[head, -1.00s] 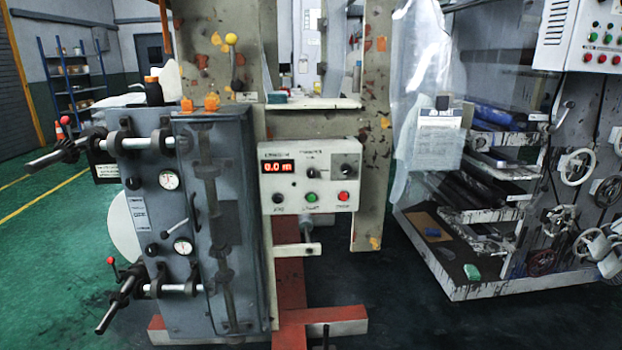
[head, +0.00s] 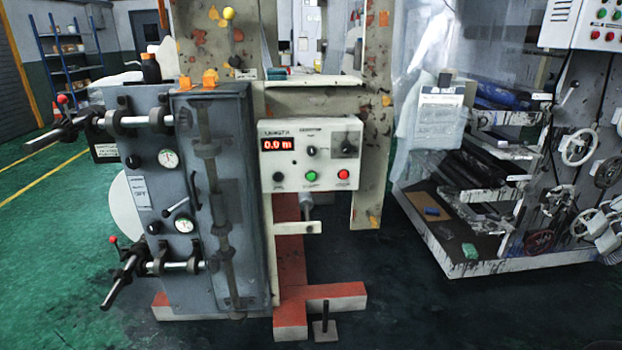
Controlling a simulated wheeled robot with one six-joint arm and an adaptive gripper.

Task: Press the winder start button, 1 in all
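The winder control panel (head: 311,154) is a pale box on the machine's front, in the middle of the head view. Its red display (head: 277,144) reads 0.0 m. Along its lower edge sit a black knob or button (head: 278,177), a green button (head: 311,177) and a red button (head: 343,174). Small labels lie by them but are too blurred to read. Dark knobs sit above, right of the display. Nothing covers the panel. My gripper is not in view.
A grey cabinet (head: 218,190) with gauges and protruding metal shafts stands left of the panel. Red base beams (head: 290,318) and a short black post (head: 324,325) are on the floor in front. A rack (head: 470,262) with rolls and handwheels stands right. Dark floor between looks clear.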

